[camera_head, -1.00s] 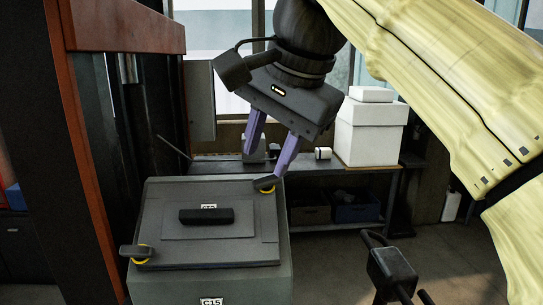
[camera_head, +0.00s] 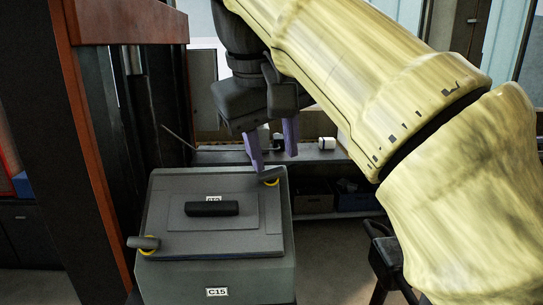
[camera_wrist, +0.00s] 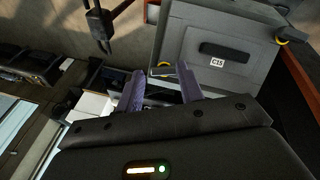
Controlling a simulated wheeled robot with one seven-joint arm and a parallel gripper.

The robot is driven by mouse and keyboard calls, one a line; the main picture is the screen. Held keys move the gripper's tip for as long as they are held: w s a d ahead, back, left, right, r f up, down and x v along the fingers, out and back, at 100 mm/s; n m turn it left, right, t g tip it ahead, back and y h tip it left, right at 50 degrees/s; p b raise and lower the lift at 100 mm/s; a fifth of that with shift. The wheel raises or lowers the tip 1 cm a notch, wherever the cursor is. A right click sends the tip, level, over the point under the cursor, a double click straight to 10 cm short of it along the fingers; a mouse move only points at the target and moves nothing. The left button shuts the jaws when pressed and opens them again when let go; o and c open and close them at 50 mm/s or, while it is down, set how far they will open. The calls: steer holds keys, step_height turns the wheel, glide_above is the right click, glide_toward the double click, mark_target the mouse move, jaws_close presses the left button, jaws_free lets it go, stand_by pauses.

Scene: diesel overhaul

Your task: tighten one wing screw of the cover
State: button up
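The grey cover (camera_head: 180,235) with a black handle (camera_head: 212,208) lies on the box labelled C15 (camera_head: 165,280). One wing screw (camera_head: 270,177), with a yellow ring at its base, is at the cover's far right corner. The other wing screw (camera_head: 145,243) is at the near left corner and shows in the wrist view (camera_wrist: 283,40). My gripper (camera_head: 274,162) is open, its two purple fingers pointing down near the far right screw. In the wrist view that screw (camera_wrist: 162,70) appears between the fingertips; contact cannot be told.
A dark red-brown frame (camera_head: 90,160) stands close on the left of the box. A bench (camera_head: 225,157) with a small white item (camera_head: 327,143) is behind. A dark stand (camera_head: 385,260) is at the lower right, with open floor between it and the box.

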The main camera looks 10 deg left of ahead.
mark_target(273, 172)
steer(key=n+t, duration=0.1)
steer(key=n, duration=0.4)
steer(key=w+f+n+t+h, duration=0.1)
steer(key=n+t, duration=0.1)
steer(key=n, duration=0.3)
steer(key=f+n+t, duration=0.1)
steer(key=n+t, duration=0.1)
steer(key=n, duration=0.3)
steer(key=shift+w+n, duration=0.15)
steer(key=shift+n, duration=0.15)
steer(key=shift+w+a+f, duration=0.25)
steer(key=shift+w, duration=0.1)
steer(key=shift+s+d+r, duration=0.1)
steer(key=shift+s+d, duration=0.05)
steer(key=shift+w+a+f+b, duration=0.2)
steer(key=shift+w+f+b, duration=0.2)
steer(key=shift+w+f, duration=0.35)
steer(key=shift+w+a+f+b, duration=0.15)
steer(key=shift+w+f+b, duration=0.3)
steer(key=shift+f, duration=0.45)
